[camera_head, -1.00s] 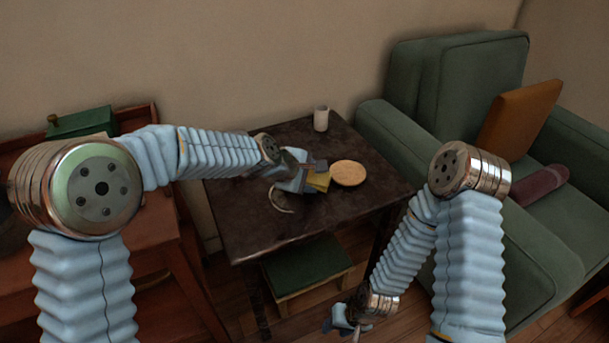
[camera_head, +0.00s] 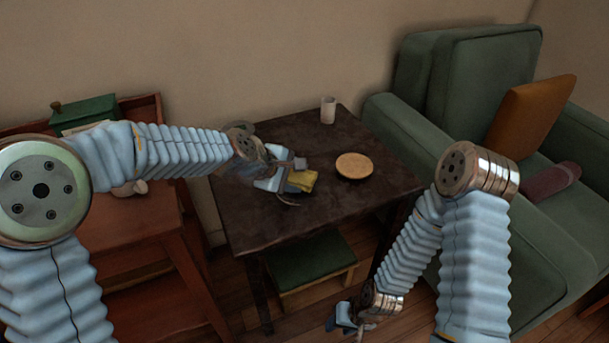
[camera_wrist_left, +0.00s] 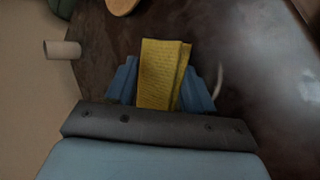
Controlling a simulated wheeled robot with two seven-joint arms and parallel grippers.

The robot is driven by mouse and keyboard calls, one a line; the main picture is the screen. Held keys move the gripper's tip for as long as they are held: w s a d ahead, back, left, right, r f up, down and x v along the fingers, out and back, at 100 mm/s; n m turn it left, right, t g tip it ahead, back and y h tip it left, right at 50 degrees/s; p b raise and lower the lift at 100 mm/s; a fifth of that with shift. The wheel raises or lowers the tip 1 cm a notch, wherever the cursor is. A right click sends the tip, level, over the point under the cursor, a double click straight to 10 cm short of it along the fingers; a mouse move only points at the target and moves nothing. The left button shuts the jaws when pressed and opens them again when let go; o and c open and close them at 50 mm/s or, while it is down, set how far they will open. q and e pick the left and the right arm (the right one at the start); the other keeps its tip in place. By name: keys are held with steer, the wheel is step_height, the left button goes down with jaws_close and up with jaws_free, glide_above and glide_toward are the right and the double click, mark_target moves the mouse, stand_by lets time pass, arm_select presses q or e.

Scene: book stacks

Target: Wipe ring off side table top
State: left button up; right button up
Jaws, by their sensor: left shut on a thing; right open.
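The side table (camera_head: 270,225) has a dark, worn top. A pale curved ring mark (camera_head: 288,203) shows on it just in front of my left gripper; part of it is hidden. My left gripper (camera_head: 292,180) is shut on a folded yellow cloth (camera_head: 304,180), low over the table top. In the left wrist view the cloth (camera_wrist_left: 160,72) sticks out between the blue fingers, and a pale arc of the ring (camera_wrist_left: 219,80) shows beside the right finger. I cannot tell whether the cloth touches the top. My right gripper (camera_head: 345,322) is open and low, in front of the table.
A round tan coaster (camera_head: 354,166) lies right of the cloth. A green-topped stool (camera_head: 310,260) is under the table. A green armchair (camera_head: 420,145) stands close on the right, a reddish wooden cabinet (camera_head: 145,235) on the left.

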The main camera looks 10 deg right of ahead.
arm_select(q)
steer(key=shift+s+a, duration=0.2)
steer(key=shift+a, duration=0.35)
steer(key=shift+s+a+f+b, duration=0.15)
steer(key=shift+a+b, duration=0.2)
steer(key=shift+a, duration=0.2)
steer(key=shift+s+a+r+b, duration=0.1)
steer(key=shift+s+a+b, duration=0.05)
steer(key=shift+a+b, duration=0.3)
steer(key=shift+s+a, duration=0.25)
steer(key=shift+a, duration=0.4)
step_height(320, 180, up, 6)
steer(key=p, duration=0.5)
steer(key=shift+p, duration=0.3)
steer(key=shift+r+p, duration=0.7)
steer(key=shift+r, duration=0.8)
